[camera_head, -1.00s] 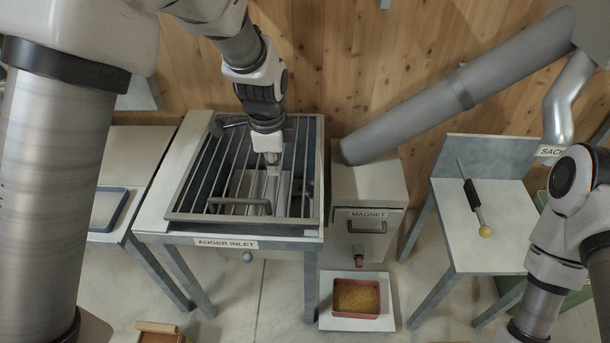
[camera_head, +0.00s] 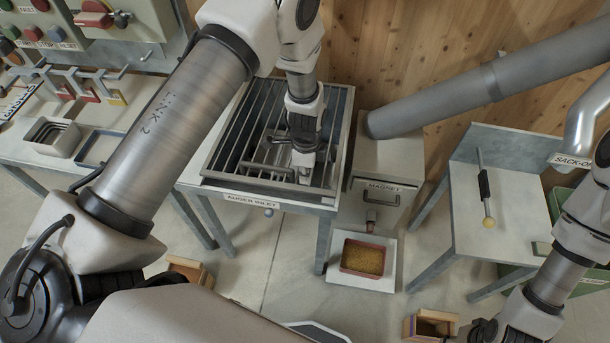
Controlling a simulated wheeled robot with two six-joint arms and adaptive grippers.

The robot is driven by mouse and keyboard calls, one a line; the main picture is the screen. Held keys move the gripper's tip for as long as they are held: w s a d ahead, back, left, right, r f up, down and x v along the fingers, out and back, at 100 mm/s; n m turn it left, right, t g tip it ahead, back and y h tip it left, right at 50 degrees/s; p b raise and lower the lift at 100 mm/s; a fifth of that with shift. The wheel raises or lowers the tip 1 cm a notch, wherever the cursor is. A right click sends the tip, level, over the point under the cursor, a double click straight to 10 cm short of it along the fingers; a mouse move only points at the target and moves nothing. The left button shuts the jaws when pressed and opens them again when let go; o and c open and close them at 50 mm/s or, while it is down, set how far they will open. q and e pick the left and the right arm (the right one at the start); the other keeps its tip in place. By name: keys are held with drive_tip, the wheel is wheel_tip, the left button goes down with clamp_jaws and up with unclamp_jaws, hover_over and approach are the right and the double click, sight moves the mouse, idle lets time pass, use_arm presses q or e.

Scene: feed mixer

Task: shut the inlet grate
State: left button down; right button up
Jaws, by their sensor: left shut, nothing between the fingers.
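The inlet grate (camera_head: 233,135), a grey frame with parallel bars, lies about flat over the auger inlet table (camera_head: 190,180). Its bar handle (camera_head: 265,173) is near the front edge. Whether the frame sits fully down on its seat is hard to tell. My left gripper (camera_head: 303,176) points down over the front right part of the grate, to the right of the handle. It is shut and empty; whether its tips touch the bars cannot be told. My right arm comes down at the right, and its gripper (camera_head: 484,331) is only partly seen at the bottom edge.
A slanted grey pipe (camera_head: 470,88) meets the magnet box (camera_head: 385,160) right of the inlet. A red tray of grain (camera_head: 362,259) is below it. A side table (camera_head: 500,205) stands right. A control panel (camera_head: 45,30) and metal bins (camera_head: 52,137) are left.

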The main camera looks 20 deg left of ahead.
use_arm(q)
drive_tip(key=shift+f, duration=0.95)
drive_tip(key=shift+d+f, duration=0.1)
drive_tip(key=shift+f, duration=0.15)
